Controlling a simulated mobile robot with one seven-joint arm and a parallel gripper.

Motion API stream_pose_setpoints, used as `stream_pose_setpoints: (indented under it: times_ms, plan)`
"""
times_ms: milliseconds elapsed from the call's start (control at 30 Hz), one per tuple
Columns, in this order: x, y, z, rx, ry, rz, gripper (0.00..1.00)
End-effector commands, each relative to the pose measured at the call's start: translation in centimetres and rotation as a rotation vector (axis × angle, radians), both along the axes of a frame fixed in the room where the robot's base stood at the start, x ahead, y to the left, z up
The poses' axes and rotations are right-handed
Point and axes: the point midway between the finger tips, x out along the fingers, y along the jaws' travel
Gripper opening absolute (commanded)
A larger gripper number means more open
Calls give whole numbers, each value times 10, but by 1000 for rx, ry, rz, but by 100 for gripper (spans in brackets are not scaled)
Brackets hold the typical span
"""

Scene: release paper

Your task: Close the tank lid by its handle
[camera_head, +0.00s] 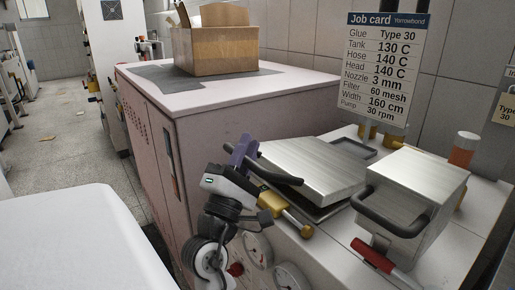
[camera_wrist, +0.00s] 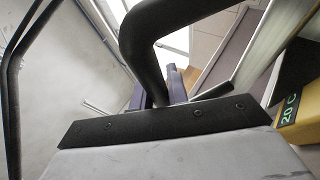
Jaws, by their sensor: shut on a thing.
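The tank lid (camera_head: 315,165) is a brushed-metal plate on the machine top in the head view. It lies low and slightly tilted, with a dark strip beneath its near edge. Its curved black handle (camera_head: 272,173) sticks out at the lid's left side and fills the upper middle of the wrist view (camera_wrist: 146,35). My gripper (camera_head: 243,152), with purple fingers, is at the handle's left end and shut on it. The fingers also show in the wrist view (camera_wrist: 163,88), partly behind the handle, so the contact itself is hidden.
A metal box with a black handle (camera_head: 372,213) stands right of the lid. A red-handled tool (camera_head: 372,256) lies before it, and an orange container (camera_head: 463,150) stands behind. The job card (camera_head: 385,65) rises at the back. A pink cabinet (camera_head: 240,115) with a cardboard box (camera_head: 213,50) stands left.

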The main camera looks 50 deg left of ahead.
Motion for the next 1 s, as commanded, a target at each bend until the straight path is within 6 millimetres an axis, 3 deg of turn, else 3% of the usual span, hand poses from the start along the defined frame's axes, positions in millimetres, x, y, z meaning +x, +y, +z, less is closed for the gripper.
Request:
stream_pose_setpoints:
  times_ms: [33, 100, 400, 1000]
  plan:
    - [-4, 0, -16, 0, -1, 2, 0]
    - [-8, 0, -26, 0, -1, 2, 0]
    - [-16, 1, -55, 1, -1, 2, 0]
    - [-20, 2, -62, 1, 0, 7, 0]
